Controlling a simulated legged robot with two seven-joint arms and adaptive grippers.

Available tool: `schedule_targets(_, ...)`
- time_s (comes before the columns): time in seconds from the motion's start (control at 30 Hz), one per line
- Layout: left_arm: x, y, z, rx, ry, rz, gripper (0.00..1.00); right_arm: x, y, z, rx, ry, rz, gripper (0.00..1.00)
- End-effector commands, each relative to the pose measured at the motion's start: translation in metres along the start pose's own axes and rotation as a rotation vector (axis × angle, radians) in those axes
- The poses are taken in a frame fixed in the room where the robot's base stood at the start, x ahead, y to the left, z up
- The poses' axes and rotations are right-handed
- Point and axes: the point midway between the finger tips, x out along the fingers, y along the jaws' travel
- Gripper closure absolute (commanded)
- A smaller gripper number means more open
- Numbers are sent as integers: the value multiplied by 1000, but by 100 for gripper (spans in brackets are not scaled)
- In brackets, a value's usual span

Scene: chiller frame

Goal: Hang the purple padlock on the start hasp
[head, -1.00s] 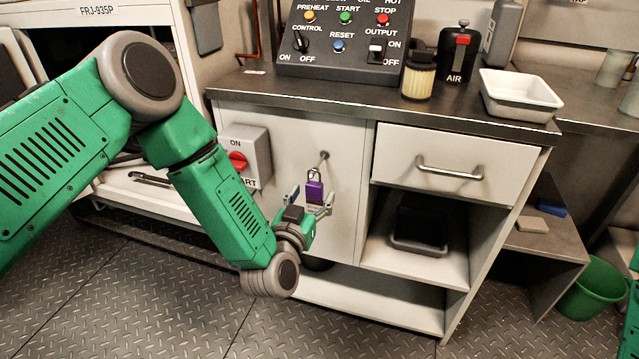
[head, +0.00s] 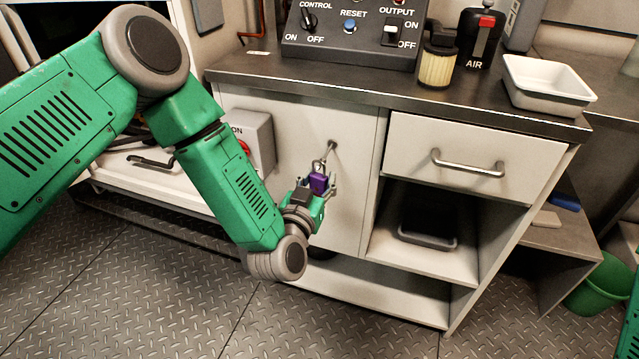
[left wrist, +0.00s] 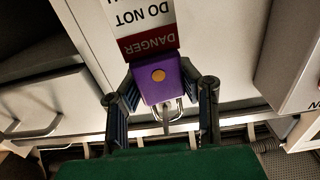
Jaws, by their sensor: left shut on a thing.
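My left gripper (head: 318,190) is shut on the purple padlock (head: 319,182), in front of the white cabinet door. The padlock's metal shackle points up, close below a metal fitting (head: 332,146) on the door. I cannot tell whether they touch, or whether this fitting is the start hasp. In the left wrist view the purple padlock (left wrist: 160,80) sits between the fingers of the left gripper (left wrist: 160,98), with its shackle towards the picture's bottom. A danger tag (left wrist: 145,22) shows beyond the padlock. My right gripper is out of view.
Above are the countertop (head: 300,82), control panel (head: 350,45) and white tray (head: 545,85). A drawer handle (head: 468,163) juts out at the right.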

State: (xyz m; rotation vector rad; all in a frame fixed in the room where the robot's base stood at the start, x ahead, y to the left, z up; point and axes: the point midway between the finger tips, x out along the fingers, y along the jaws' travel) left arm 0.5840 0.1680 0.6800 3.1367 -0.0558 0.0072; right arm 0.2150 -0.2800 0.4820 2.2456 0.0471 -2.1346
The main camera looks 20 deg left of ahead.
Motion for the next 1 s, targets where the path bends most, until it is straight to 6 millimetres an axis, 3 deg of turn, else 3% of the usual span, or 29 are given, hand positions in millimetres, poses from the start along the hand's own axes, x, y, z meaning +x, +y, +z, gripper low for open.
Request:
schedule_targets(0.17, -1, -1, 3, 3, -9, -2, 100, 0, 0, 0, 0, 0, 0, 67)
schedule_targets(0.4, -4, 0, -15, 4, -8, 0, 100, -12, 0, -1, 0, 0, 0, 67)
schedule_targets(0.87, -90, 0, -15, 3, -8, 1, 100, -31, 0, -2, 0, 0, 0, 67)
schedule_targets(1.0, -108, -2, -5, -3, -14, -6, 100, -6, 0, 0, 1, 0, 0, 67)
